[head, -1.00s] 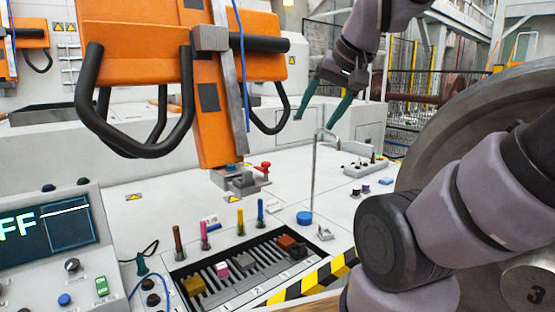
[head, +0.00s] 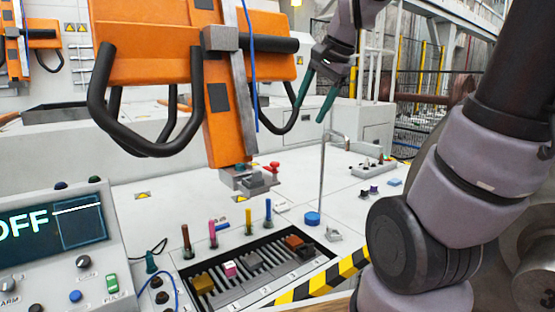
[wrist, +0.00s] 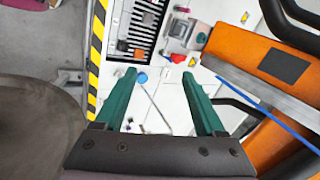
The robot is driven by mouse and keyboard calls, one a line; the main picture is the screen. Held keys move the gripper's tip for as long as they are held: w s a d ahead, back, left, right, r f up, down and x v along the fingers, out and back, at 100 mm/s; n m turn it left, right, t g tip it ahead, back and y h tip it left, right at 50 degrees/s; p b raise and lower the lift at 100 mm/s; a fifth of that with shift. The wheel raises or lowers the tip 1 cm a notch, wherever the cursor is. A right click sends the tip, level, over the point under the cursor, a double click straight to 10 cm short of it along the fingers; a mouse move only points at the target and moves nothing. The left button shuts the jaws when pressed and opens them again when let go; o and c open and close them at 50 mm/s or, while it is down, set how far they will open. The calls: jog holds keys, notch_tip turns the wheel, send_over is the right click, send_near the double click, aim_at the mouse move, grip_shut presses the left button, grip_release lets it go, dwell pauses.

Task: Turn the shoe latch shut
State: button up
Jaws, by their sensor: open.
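The shoe (head: 248,180) is a grey metal block at the lower end of the orange gantry arm (head: 222,120). The red latch (head: 274,168) sticks up at the shoe's right side. In the wrist view the shoe (wrist: 186,30) is at the top, with the red latch (wrist: 178,58) at its lower edge. My gripper (head: 310,112) is open and empty, above and to the right of the latch in the head view. In the wrist view my gripper (wrist: 160,73) has its green fingers apart, with the latch just beyond the right fingertip. Nothing is between the fingers.
A thin bent rod (head: 322,170) stands near a blue cap (head: 312,218) right of the shoe. Black loop handles (head: 150,140) flank the orange arm. A slotted tray (head: 260,268) with coloured pegs lies in front. A display panel (head: 55,230) is at left. White deck surrounds the shoe.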

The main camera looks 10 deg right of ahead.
jog(key=w+f+m+g, duration=0.25)
jog(key=w+m, duration=0.25)
jog(key=w, duration=0.4)
jog(key=m+y, duration=0.1)
jog(key=m, duration=0.6)
send_near(275, 163)
jog(key=shift+g+y, duration=0.3)
jog(key=shift+g, duration=0.05)
jog(key=x, duration=0.5)
jog(key=w+x, duration=0.1)
jog(key=x, duration=0.2)
jog(key=shift+d+f, duration=0.15)
jog(key=shift+d, duration=0.15)
grip_shut()
